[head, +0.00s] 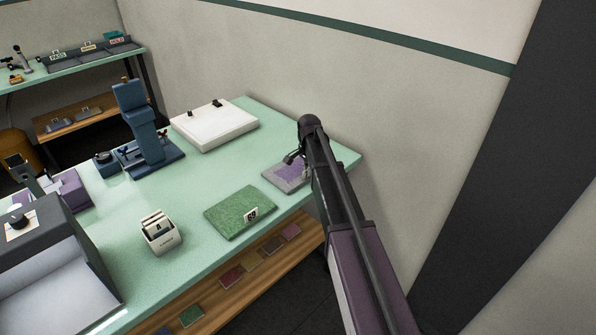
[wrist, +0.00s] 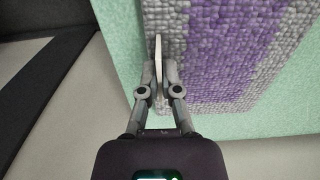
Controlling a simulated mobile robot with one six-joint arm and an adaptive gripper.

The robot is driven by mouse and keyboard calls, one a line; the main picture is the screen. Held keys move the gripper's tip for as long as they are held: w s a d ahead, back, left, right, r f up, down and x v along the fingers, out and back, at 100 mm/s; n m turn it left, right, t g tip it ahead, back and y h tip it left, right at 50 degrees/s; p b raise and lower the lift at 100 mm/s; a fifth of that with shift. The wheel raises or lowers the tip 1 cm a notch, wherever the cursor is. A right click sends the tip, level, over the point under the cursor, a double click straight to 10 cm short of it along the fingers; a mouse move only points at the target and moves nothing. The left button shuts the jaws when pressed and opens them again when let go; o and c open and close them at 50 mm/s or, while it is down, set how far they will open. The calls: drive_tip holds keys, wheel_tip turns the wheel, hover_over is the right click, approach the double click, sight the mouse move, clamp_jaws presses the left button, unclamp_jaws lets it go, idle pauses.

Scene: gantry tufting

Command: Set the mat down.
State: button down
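The mat (head: 283,177) is grey with a purple band. It is at the right end of the green table, near the front edge, and looks flat on or just above the top. In the wrist view the mat (wrist: 230,50) fills the upper middle, with its knotted loops clear. My gripper (head: 291,158) is over the mat's edge. In the wrist view my gripper (wrist: 158,62) has its fingers closed around a thin pale tab at the mat's near edge. I cannot tell whether the mat touches the table.
A green mat (head: 235,212) with a number tag lies to the left. Behind are a white board (head: 215,125) and a blue press-like device (head: 145,130). A card holder (head: 161,235) and a grey box (head: 50,265) stand further left. A wooden shelf (head: 245,275) with small samples runs below.

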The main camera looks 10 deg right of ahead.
drive_tip(key=shift+r, duration=0.2)
wheel_tip(320, 180, up, 4)
drive_tip(key=p, duration=0.4)
drive_tip(key=shift+f, duration=0.15)
drive_tip(key=s+p, duration=0.1)
drive_tip(key=s, duration=1.5)
drive_tip(key=shift+r, duration=0.45)
drive_tip(key=shift+s+a, duration=0.1)
